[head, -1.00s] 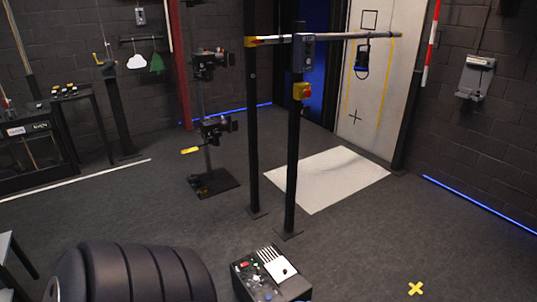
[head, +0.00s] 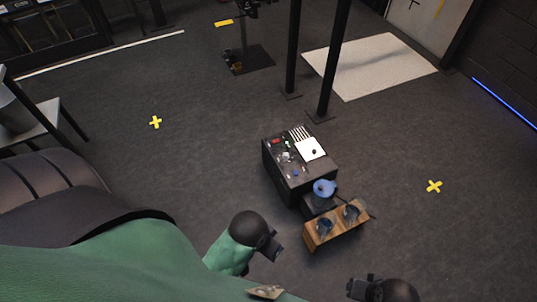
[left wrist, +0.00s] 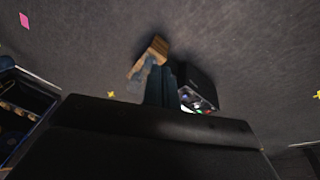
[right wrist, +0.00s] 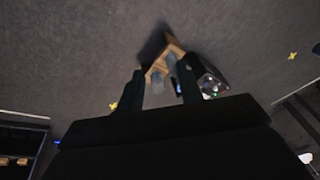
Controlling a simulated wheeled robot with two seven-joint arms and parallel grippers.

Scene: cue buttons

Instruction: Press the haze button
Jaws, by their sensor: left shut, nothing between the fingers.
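A dark console box (head: 287,180) stands on the floor near the middle of the head view. Its top carries several small coloured buttons and knobs, a white plate (head: 311,149) and a row of pale strips. I cannot read which one is the haze button. The console also shows in the left wrist view (left wrist: 196,82) and the right wrist view (right wrist: 210,82). My left gripper (head: 272,247) is shut and empty, below and left of the console in the head view, apart from it. My right gripper (right wrist: 162,72) has its fingers apart, with nothing held; its arm shows at the bottom of the head view.
A wooden box (head: 337,233) with dark round items and a blue round item (head: 324,188) stand at the console's near end. Dark posts and a white floor panel (head: 370,65) are behind. Yellow crosses (head: 434,186) mark open floor. A rounded dark ribbed object (head: 50,190) is at left.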

